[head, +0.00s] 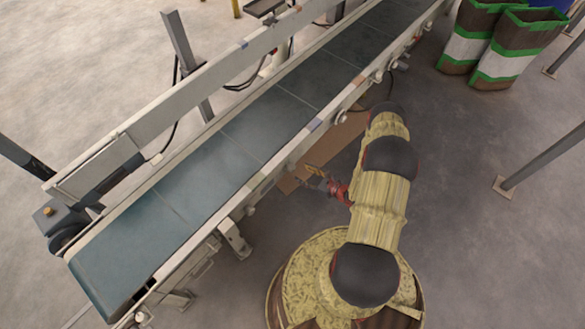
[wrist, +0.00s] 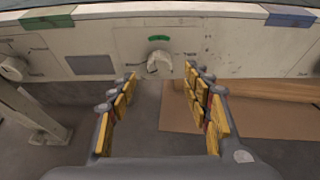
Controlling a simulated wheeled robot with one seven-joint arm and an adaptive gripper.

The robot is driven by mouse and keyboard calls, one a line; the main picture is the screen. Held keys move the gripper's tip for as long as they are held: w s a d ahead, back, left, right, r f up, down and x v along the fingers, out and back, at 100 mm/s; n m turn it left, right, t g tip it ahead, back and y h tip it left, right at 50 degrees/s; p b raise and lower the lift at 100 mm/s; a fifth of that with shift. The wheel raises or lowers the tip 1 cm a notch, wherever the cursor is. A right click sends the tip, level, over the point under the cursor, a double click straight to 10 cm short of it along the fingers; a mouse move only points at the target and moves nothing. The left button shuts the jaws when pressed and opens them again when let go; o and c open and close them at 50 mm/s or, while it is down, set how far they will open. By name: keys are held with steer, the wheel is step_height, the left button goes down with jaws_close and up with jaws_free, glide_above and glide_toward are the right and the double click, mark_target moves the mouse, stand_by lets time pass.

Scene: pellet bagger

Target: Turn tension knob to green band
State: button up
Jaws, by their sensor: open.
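The tension knob (wrist: 159,62) is a pale round knob on a light panel on the conveyor's side, upper middle of the wrist view. A short green band (wrist: 158,38) is marked on the panel just above it. The knob's pointer direction is too small to tell for certain. My gripper (wrist: 160,80) is open, with its yellow-padded fingers to the left and right of the knob and a little below it. Nothing is between the fingers. In the head view my gripper (head: 318,178) is beside the conveyor's near side; I cannot make out the knob there.
Another pale knob (wrist: 13,68) is at the left of the wrist view. The conveyor belt (head: 215,170) runs diagonally. A flat cardboard sheet (wrist: 240,115) lies on the floor below the panel. Striped bins (head: 510,50) and a grey post (head: 545,160) stand to the right.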

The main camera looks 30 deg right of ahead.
mark_target(294, 169)
steer(key=b+x, duration=0.2)
steer(key=x, duration=0.5)
steer(key=shift+c, duration=0.6)
steer(key=c, duration=1)
